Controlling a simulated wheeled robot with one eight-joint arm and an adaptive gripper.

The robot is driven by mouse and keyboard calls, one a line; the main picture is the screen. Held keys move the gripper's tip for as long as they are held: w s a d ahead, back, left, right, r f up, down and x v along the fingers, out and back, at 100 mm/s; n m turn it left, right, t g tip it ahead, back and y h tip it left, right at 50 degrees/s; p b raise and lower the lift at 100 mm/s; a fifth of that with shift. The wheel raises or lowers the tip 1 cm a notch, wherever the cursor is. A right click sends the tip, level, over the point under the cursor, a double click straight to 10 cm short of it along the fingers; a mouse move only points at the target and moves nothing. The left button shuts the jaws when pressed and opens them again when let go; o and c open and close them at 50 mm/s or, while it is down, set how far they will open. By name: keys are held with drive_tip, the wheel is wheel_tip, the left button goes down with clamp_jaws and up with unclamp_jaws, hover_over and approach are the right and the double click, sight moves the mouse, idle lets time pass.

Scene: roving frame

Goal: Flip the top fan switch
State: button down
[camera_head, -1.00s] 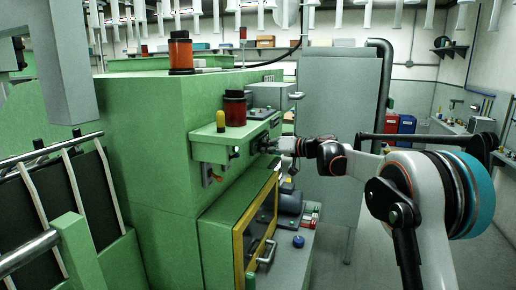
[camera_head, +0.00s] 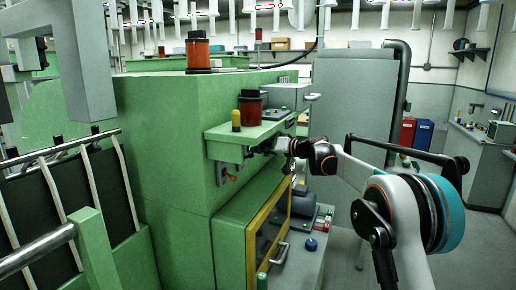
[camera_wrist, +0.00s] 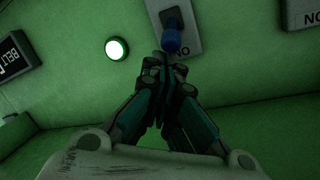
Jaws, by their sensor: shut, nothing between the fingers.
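In the wrist view, a blue-tipped switch (camera_wrist: 172,33) sticks out from a grey plate marked "NO" on a green panel. I cannot read a fan label on it. My gripper (camera_wrist: 168,62) is shut and empty, its fingertips just below the blue tip in the picture. I cannot tell whether they touch it. In the head view, my gripper (camera_head: 262,149) is at the green machine's front, just under its shelf (camera_head: 245,134). The switch itself is hidden there.
A lit round white lamp (camera_wrist: 117,50) and a dark "BELT" sign (camera_wrist: 16,54) are on the panel. A second "NO" plate (camera_wrist: 304,14) is at the right. A yellow-framed door (camera_head: 262,246) is below the shelf. Open floor (camera_head: 345,262) lies to the right.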

drive_tip(key=shift+f, duration=0.1)
drive_tip(key=shift+d+f+y+b, duration=0.15)
drive_tip(key=shift+y+b, duration=0.15)
